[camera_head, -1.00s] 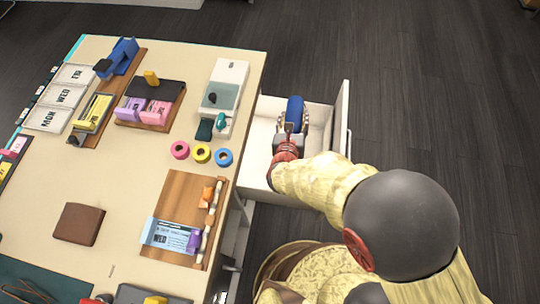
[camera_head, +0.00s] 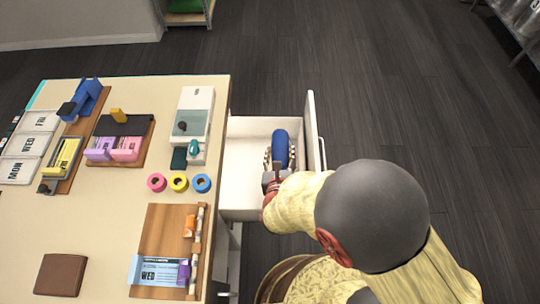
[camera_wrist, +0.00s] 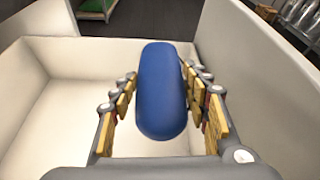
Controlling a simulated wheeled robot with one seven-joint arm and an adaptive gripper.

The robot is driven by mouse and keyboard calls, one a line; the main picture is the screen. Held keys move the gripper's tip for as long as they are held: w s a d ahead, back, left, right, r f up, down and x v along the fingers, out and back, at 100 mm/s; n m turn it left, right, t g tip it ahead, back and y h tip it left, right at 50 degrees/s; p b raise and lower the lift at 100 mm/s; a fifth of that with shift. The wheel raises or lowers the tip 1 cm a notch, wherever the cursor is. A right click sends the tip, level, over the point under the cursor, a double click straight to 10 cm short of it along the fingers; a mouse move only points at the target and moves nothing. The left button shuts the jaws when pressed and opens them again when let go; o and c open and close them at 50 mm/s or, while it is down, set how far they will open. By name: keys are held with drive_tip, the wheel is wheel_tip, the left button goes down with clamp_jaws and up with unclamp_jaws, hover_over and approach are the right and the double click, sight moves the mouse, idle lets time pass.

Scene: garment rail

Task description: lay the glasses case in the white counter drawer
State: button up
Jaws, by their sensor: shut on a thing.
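The blue glasses case (camera_head: 280,148) is a rounded, elongated shape. My gripper (camera_head: 280,160) is shut on it, with a finger on each long side. In the wrist view the case (camera_wrist: 163,90) lies lengthwise between the fingers of my gripper (camera_wrist: 163,100). The white counter drawer (camera_head: 240,165) is pulled out from the counter's right side. The case and gripper are inside the drawer's outline, near its front panel; the drawer walls (camera_wrist: 250,65) rise around them in the wrist view. I cannot tell whether the case touches the drawer floor.
The counter top (camera_head: 90,215) to the left holds a white device (camera_head: 195,115), tape rolls (camera_head: 179,183), a wooden board (camera_head: 160,225) and a brown wallet (camera_head: 60,275). The drawer's left part is empty. Dark floor (camera_head: 400,100) lies clear to the right.

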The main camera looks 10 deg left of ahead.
sight(273, 146)
drive_tip(key=w+a+f+b, duration=0.1)
drive_tip(key=w+f+b, duration=0.1)
drive_tip(key=f, duration=0.1)
drive_tip(key=w+a+f+b, duration=0.1)
drive_tip(key=w+f+b, duration=0.1)
drive_tip(key=f, duration=0.1)
drive_tip(key=w+a+f+b, duration=0.1)
drive_tip(key=f+b, duration=0.1)
drive_tip(key=f, duration=0.2)
drive_tip(key=shift+w+a, duration=0.3)
drive_tip(key=shift+w, duration=0.1)
drive_tip(key=shift+r, duration=0.2)
drive_tip(key=shift+f, duration=0.65)
